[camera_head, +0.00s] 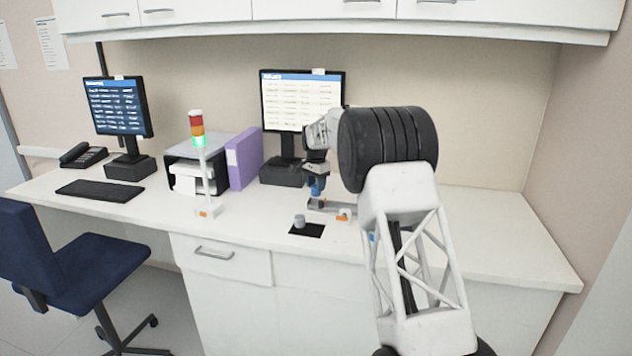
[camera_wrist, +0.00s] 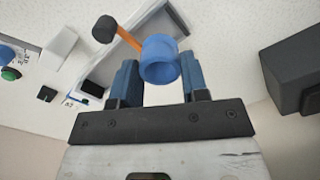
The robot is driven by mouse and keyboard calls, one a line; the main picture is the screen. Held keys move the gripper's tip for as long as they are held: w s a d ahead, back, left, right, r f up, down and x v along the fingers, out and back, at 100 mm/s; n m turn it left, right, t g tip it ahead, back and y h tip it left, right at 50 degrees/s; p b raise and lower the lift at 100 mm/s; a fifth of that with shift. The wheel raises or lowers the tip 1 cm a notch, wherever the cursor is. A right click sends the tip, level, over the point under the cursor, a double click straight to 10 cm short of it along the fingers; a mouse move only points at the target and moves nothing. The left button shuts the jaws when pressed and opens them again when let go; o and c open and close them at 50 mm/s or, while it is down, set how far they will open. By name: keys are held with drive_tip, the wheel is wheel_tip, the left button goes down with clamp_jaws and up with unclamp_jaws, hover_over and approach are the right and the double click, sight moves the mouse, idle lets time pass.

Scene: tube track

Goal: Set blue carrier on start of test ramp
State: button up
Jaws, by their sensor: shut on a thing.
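I cannot tell whether the carrier touches the track.
A grey cylinder (camera_head: 299,221) stands by a black pad (camera_head: 307,230) in front of the track. A monitor (camera_head: 302,100), purple binder (camera_head: 243,158) and signal tower (camera_head: 200,160) stand behind and left. A green button (camera_wrist: 10,74) shows at the wrist view's left. The right desktop is clear.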

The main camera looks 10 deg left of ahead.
sight(316, 193)
drive_tip(key=shift+f, duration=1.95)
drive_tip(key=shift+f, duration=0.15)
drive_tip(key=o, duration=0.9)
drive_tip(key=shift+c, duration=0.2)
drive_tip(key=shift+r, duration=3.9)
drive_tip(key=shift+d+r, duration=0.1)
